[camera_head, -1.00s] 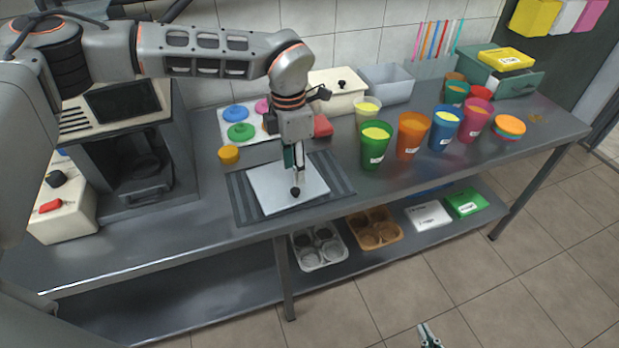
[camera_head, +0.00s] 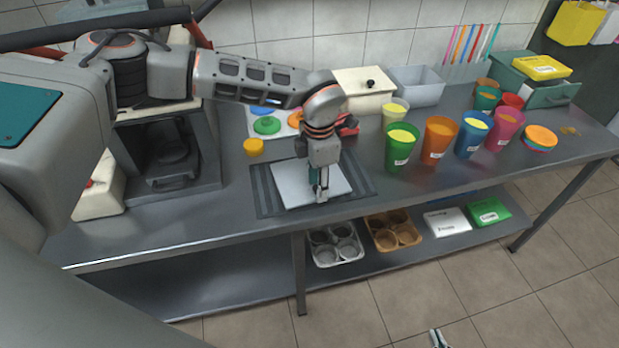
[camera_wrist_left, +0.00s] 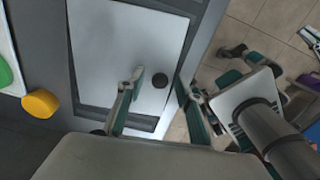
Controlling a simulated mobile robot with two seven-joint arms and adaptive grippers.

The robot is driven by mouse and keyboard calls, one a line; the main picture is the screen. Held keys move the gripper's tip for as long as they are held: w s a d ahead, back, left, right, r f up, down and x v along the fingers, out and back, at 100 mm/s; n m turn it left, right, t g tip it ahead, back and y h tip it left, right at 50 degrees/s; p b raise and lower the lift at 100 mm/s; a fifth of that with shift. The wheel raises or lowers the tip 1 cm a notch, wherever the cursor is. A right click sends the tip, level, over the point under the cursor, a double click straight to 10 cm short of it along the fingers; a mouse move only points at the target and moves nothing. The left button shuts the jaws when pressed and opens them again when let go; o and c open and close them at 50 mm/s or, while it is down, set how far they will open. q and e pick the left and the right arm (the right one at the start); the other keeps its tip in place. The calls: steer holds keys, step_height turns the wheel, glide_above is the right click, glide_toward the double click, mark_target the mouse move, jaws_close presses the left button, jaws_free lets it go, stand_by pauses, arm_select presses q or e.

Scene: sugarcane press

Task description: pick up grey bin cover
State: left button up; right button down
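The grey bin cover (camera_head: 296,184) is a flat, light grey plate lying on a darker grey frame in the counter. Its round black knob (camera_wrist_left: 161,80) shows in the left wrist view, where the cover (camera_wrist_left: 115,45) fills the upper left. My left gripper (camera_head: 320,194) points down over the cover's front part and hides the knob in the head view. In the left wrist view its fingers (camera_wrist_left: 158,98) are apart, with the knob in line with the gap between them. Contact cannot be told. Only the tip of my right gripper (camera_head: 438,339) shows, at the bottom edge.
A yellow lid (camera_head: 254,147) sits left of the cover. Several coloured cups, including a green one (camera_head: 398,155), stand to the right. A cream box (camera_head: 368,92) and a grey bin (camera_head: 416,85) stand behind. Trays (camera_head: 337,242) lie on the lower shelf.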

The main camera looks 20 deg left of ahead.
arm_select(q)
jaws_close()
